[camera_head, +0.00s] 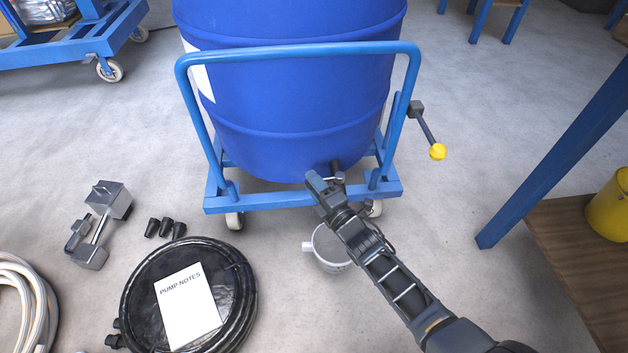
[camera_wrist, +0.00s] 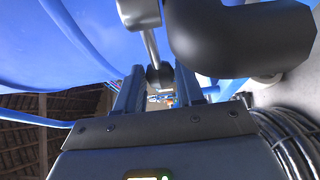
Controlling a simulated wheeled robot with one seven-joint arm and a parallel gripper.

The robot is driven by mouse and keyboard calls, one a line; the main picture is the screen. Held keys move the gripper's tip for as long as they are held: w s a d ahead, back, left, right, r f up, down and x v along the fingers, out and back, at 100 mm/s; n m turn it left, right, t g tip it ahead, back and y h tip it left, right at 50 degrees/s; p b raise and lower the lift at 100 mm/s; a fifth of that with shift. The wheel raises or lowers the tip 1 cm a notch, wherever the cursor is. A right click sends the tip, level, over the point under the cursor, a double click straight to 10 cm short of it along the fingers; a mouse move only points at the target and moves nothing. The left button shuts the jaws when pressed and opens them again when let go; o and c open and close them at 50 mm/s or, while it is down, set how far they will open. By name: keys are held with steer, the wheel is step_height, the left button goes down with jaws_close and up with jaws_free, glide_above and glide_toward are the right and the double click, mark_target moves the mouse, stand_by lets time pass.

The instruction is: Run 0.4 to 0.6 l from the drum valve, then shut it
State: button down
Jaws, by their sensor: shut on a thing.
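In the wrist view my gripper (camera_wrist: 159,88) is shut on the valve lever (camera_wrist: 151,48), a metal bar with a dark end. A thick black bent spout (camera_wrist: 230,42) is beside the lever. A pale measuring jug (camera_head: 325,262) stands on the floor below the valve, partly hidden by my arm. I cannot make out its level or any stream.
A black hose coil (camera_head: 240,290) with a "PUMP NOTES" sheet (camera_head: 188,305) lies left of the jug. Metal fittings (camera_head: 108,200) and a pale hose (camera_head: 25,290) lie farther left. The cradle (camera_head: 258,203) has a yellow-knobbed lever (camera_head: 437,151). A yellow bucket (camera_head: 610,205) stands at right.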

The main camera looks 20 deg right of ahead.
steer(key=shift+s+d+n+g+y+p, duration=0.1)
steer(key=shift+s+n+g+y+p, duration=0.2)
steer(key=shift+s+n+y+p, duration=0.5)
steer(key=shift+s+n+g+y+p, duration=0.1)
steer(key=shift+n+g+y+p, duration=0.3)
steer(key=shift+y, duration=0.8)
steer(key=c, duration=0.8)
jaws_free()
steer(key=shift+p+v, duration=1.55)
steer(key=shift+v, duration=2.3)
steer(key=shift+f, duration=0.1)
